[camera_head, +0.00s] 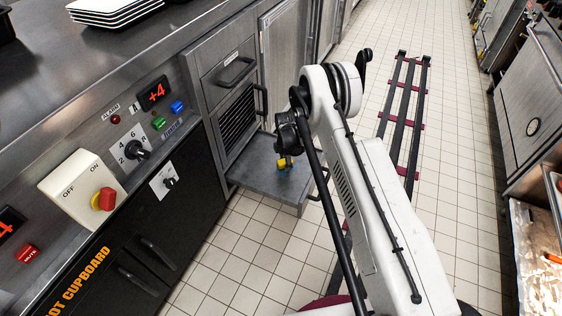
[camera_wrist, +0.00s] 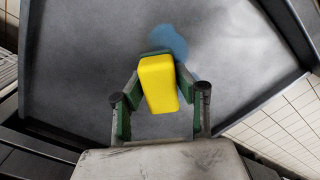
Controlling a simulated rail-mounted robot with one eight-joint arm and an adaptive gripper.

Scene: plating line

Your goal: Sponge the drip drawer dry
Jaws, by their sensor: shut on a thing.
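The drip drawer (camera_head: 247,166) is pulled out low at the end of the steel counter, a shallow grey tray. Its flat floor (camera_wrist: 90,60) fills much of the wrist view. A small blue wet patch (camera_wrist: 170,41) lies on the floor. A yellow sponge (camera_wrist: 158,82) is between the green-padded fingers of my gripper (camera_wrist: 157,97), which is shut on it. The sponge is over the drawer, beside the blue patch and partly overlapping it in view. Whether it touches the floor, I cannot tell. In the head view the sponge (camera_head: 281,162) shows small, partly hidden by my wrist.
The drawer has raised side walls (camera_wrist: 275,85) and a front handle (camera_head: 322,185). A steel cabinet with handles (camera_head: 235,72) stands behind it. Control knobs and a hot cupboard (camera_head: 150,240) line the left. The tiled floor (camera_head: 235,245) is open in front; a dark rail (camera_head: 405,110) runs along it.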

